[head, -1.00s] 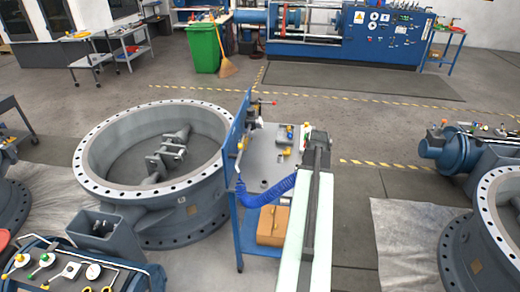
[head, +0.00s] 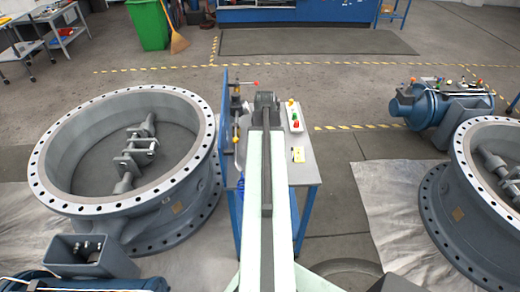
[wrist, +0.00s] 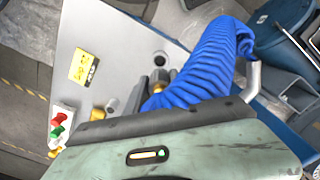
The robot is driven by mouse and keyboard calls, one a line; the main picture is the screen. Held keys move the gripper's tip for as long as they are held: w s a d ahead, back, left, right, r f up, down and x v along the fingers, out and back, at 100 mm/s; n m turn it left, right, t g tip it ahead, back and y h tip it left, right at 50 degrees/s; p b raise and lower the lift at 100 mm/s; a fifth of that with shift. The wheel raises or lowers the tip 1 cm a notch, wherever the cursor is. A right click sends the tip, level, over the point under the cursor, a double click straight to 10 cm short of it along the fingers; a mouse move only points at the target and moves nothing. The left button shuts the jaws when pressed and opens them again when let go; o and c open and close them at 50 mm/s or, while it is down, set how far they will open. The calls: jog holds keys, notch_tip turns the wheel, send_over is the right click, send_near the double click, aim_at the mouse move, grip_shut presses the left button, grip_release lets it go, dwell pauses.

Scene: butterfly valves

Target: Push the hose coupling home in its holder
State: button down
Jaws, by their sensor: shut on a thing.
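A thick blue ribbed hose (wrist: 205,62) runs from the coupling up and to the right. A dark round hole (wrist: 160,58) lies in the bench top just beyond the coupling. I cannot tell which part is the holder or how the coupling sits against it. In the head view my arm hides the gripper, the coupling and most of the hose.
A yellow tag (wrist: 83,67) and a tray with red and green knobs (head: 294,116) lie on the bench. A blue upright panel (head: 224,125) edges its left side. A large flanged valve ring (head: 50,200) stands left, another (head: 455,215) right. Floor behind the bench is clear.

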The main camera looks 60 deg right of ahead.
jog(key=shift+f+b, duration=3.6)
jog(key=shift+f, duration=0.05)
jog(key=shift+f+b, duration=1.2)
jog(key=c, duration=0.5)
grip_release()
notch_tip(320, 180, up, 8)
jog(key=p, duration=0.7)
jog(key=shift+s+f+p, duration=0.1)
jog(key=shift+f+p, duration=0.05)
jog(key=shift+p, duration=0.2)
jog(key=shift+f, duration=0.1)
